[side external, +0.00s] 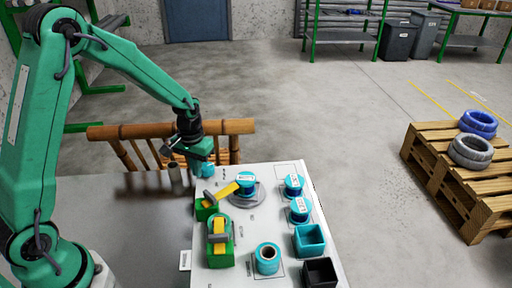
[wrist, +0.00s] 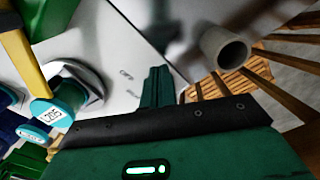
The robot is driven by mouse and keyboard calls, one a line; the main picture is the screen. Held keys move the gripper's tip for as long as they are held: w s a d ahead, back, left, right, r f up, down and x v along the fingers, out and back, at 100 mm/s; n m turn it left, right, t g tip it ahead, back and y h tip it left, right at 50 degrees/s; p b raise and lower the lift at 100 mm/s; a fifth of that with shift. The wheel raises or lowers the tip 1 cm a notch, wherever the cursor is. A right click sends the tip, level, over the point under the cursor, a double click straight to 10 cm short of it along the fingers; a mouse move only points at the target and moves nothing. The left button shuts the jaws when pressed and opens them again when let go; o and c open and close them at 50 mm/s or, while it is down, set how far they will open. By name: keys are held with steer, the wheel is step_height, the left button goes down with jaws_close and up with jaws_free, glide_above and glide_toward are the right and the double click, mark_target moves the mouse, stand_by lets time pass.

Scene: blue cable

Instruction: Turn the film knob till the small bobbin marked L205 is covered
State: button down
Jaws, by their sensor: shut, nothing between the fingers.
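The small bobbin marked L205 (wrist: 62,103) is blue-cyan with a white label, and the label shows in the wrist view. In the side view the bobbin (side external: 246,181) stands on a round grey disc (side external: 246,199). A yellow film strip (side external: 226,189) reaches from a green holder (side external: 205,212) toward it and ends near its edge. A second green holder (side external: 220,255) carries a yellow strip and a grey roller. I cannot tell which part is the film knob. My gripper (side external: 203,170) is shut and empty near the board's far-left corner; its fingers (wrist: 156,75) show together in the wrist view.
More labelled bobbins (side external: 293,186) (side external: 299,210), a cyan spool (side external: 267,258), a teal bin (side external: 309,240) and a black bin (side external: 320,272) stand on the white board (side external: 250,225). A grey tube (wrist: 226,50) stands beside the board. A bamboo rail (side external: 230,127) lies behind.

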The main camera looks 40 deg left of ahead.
mark_target(206, 166)
steer(key=shift+r, duration=0.1)
steer(key=shift+r, duration=2.9)
steer(key=c, duration=0.9)
jaws_free()
steer(key=shift+t, duration=0.3)
steer(key=shift+c, duration=0.2)
steer(key=shift+o, duration=0.5)
steer(key=shift+w+d+t, duration=0.1)
steer(key=shift+d+t, duration=0.1)
steer(key=shift+t, duration=0.8)
steer(key=shift+w+d+r+m+t, duration=0.15)
steer(key=shift+r+m+t, duration=0.15)
steer(key=shift+t, duration=0.6)
steer(key=shift+f, duration=0.2)
steer(key=shift+a+x, duration=0.2)
steer(key=shift+x, duration=1.65)
steer(key=shift+a+x, duration=0.15)
steer(key=shift+x, duration=1.7)
